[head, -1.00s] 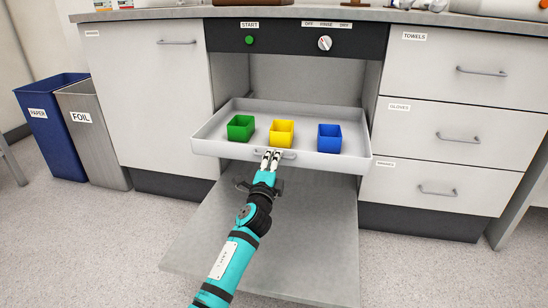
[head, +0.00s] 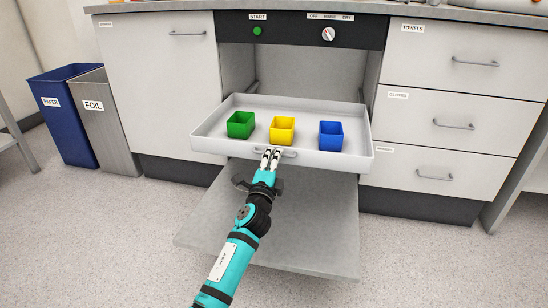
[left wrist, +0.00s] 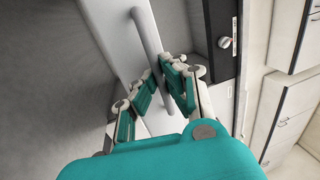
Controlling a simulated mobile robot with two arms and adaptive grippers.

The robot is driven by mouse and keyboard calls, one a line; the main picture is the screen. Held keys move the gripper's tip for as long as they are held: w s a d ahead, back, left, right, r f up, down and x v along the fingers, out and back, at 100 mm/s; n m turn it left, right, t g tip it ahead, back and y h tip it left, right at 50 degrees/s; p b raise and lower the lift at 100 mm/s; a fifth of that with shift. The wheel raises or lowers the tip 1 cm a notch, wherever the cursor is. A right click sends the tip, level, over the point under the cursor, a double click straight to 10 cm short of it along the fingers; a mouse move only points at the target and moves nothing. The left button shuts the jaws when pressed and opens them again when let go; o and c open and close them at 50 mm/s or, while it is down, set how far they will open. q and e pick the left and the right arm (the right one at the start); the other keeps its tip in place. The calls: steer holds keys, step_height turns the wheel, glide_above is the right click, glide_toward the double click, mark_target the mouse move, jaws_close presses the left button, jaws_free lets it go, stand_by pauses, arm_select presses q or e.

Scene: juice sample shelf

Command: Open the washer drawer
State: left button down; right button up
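The washer drawer (head: 210,142) is a white tray pulled out from the washer opening under the counter. Green (head: 240,124), yellow (head: 282,130) and blue (head: 330,136) square cups stand upright in it. A grey bar handle (head: 289,154) is on its front; it also shows in the left wrist view (left wrist: 147,36), running between the fingers. My left gripper (head: 271,158) is at this handle, its fingers closed around the bar in the left wrist view (left wrist: 166,80). My right gripper is in neither view.
The washer's grey door (head: 315,235) lies folded down below the drawer. A panel with a green start button (head: 257,31) and a knob (head: 328,34) is above. Labelled drawers (head: 445,120) stand right, a cabinet (head: 165,90) left, with blue (head: 62,115) and grey (head: 106,125) bins beyond. Front floor is clear.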

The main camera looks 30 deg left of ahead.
arm_select(q)
steer(key=c, duration=1.7)
jaws_free()
steer(key=shift+f, duration=0.1)
steer(key=v, duration=1.2)
